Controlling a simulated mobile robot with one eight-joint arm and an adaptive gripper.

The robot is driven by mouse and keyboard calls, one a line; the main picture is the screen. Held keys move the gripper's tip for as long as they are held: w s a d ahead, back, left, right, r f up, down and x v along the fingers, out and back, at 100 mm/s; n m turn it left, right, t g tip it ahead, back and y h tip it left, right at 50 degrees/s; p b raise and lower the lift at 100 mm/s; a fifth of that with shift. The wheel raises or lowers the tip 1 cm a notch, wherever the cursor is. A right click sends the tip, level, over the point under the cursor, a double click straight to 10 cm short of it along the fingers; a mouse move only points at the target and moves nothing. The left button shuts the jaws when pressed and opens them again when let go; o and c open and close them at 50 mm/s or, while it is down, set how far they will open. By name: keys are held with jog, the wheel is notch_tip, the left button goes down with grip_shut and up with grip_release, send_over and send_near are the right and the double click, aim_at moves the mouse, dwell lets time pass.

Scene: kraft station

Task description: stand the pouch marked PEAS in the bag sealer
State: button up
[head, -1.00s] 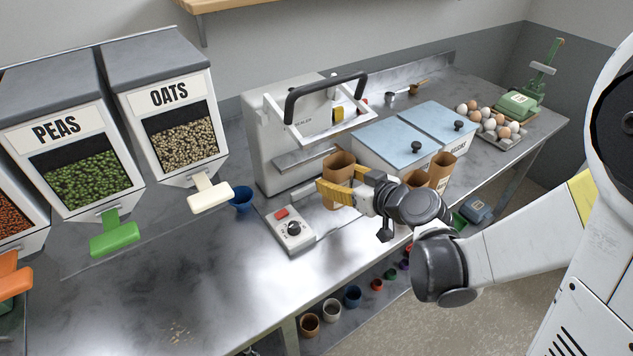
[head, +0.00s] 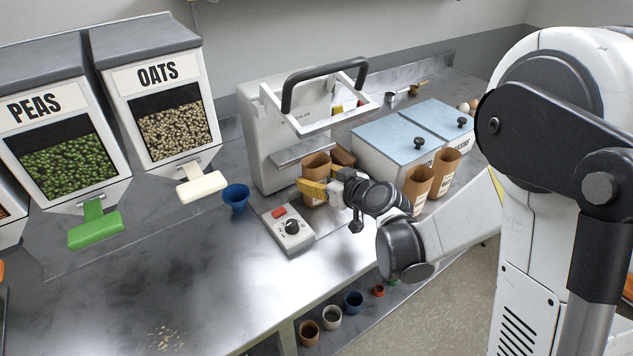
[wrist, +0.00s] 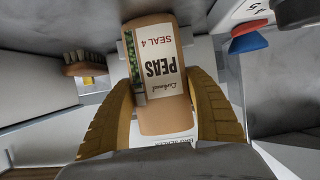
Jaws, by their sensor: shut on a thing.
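The pouch marked PEAS (head: 316,166) is a brown kraft pouch with an open top. Its white label, with PEAS and SEAL 4, shows upside down in the wrist view (wrist: 160,75). My gripper (head: 313,190) is shut on it, with a yellow finger on each side. The pouch looks upright, right in front of the bag sealer (head: 262,165), a white machine with a raised frame and black handle (head: 325,80). The pouch overlaps the sealer's grey ledge (head: 302,149) in the head view. I cannot tell whether its base touches anything.
A control box (head: 290,230) with red switch and knob sits left of my gripper, near a blue cup (head: 236,198). Right are a blue-lidded bin (head: 395,140) and two kraft pouches (head: 418,187). PEAS and OATS dispensers (head: 165,125) stand left.

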jog(key=shift+r, duration=0.15)
jog(key=o, duration=1.3)
jog(key=s+d+r+m+g+h+p, duration=0.1)
jog(key=s+d+r+m+h, duration=0.1)
jog(key=s+d, duration=0.4)
jog(key=s+d+r+m+g+h+p, duration=0.1)
jog(key=s+d, duration=0.5)
jog(key=s, duration=0.6)
jog(key=s+d+r+m+g+h+p, duration=0.1)
jog(key=s+d+r+m+g+h, duration=0.1)
jog(key=s+d+r, duration=0.4)
jog(key=shift+s+d+r+m+h, duration=0.1)
jog(key=shift+s+r+m+h, duration=0.1)
jog(key=shift+s+m+h, duration=0.5)
jog(key=shift+s+d+r+m+h, duration=0.15)
jog(key=shift+s+h, duration=0.35)
jog(key=shift+s, duration=0.5)
